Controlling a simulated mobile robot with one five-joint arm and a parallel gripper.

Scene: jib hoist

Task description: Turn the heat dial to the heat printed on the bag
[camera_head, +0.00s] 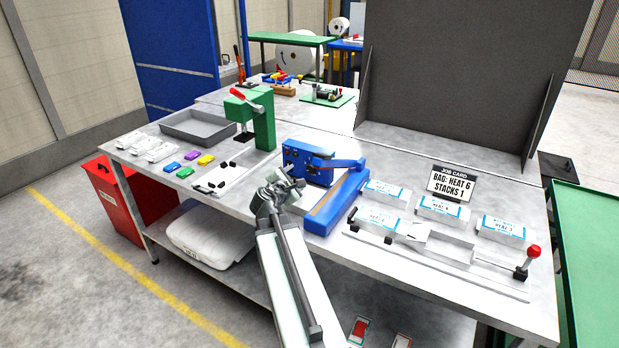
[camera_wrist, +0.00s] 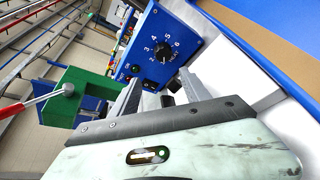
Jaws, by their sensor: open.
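The blue sealer (camera_head: 325,175) stands mid-bench. The job card (camera_head: 451,184) reads "BAG: HEAT 6, STACKS 1". White-and-blue bags (camera_head: 443,208) lie around it; their small print is hard to read.
A green press (camera_head: 262,120) with a red handle stands left of the sealer. A grey tray (camera_head: 198,127), a white board (camera_head: 220,180) and small coloured blocks lie further left. A slide fixture with a red knob (camera_head: 533,251) is at right. A dark panel rises behind.

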